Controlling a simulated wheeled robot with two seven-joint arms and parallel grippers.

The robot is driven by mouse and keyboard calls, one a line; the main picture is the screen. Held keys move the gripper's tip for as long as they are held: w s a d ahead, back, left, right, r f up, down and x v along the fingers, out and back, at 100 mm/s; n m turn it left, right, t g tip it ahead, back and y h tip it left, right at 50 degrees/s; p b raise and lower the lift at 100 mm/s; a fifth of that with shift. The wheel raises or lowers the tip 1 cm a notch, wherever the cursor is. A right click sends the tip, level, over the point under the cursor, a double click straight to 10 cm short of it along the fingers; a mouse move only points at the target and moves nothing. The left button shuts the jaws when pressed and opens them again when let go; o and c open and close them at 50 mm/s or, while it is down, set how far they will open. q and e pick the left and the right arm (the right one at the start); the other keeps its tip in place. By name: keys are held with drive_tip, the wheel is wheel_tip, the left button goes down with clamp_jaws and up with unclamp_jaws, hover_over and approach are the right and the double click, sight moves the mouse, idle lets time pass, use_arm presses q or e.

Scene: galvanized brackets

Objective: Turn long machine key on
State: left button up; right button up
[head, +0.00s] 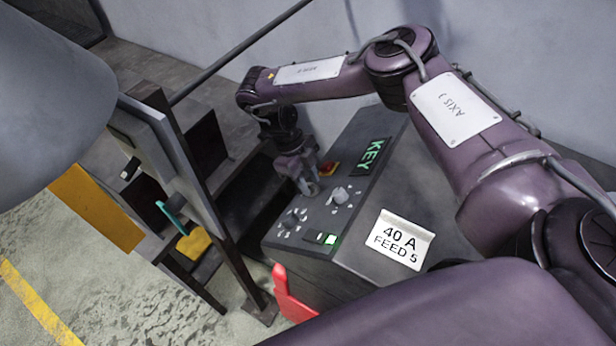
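A dark grey control panel (357,225) stands in the middle of the head view, with a green-lettered KEY sign (372,155) on its top. Two small grey raised controls show on it: one (340,195) near the middle and one (292,217) near the left edge. I cannot tell which is the long key or how it is turned. My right gripper (310,186) points down at the panel, left of the middle control and above the left-edge one. Its fingers are too small to tell whether they are open, or touch anything. My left gripper is not in view.
A green-lit switch (331,239) and a red-and-yellow control (329,168) sit on the panel. A label (401,240) reads 40 A FEED 5. A dark metal frame (205,190) stands close on the left, with a yellow piece (194,244). A red piece (288,297) sticks up below the panel.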

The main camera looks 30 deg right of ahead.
clamp_jaws()
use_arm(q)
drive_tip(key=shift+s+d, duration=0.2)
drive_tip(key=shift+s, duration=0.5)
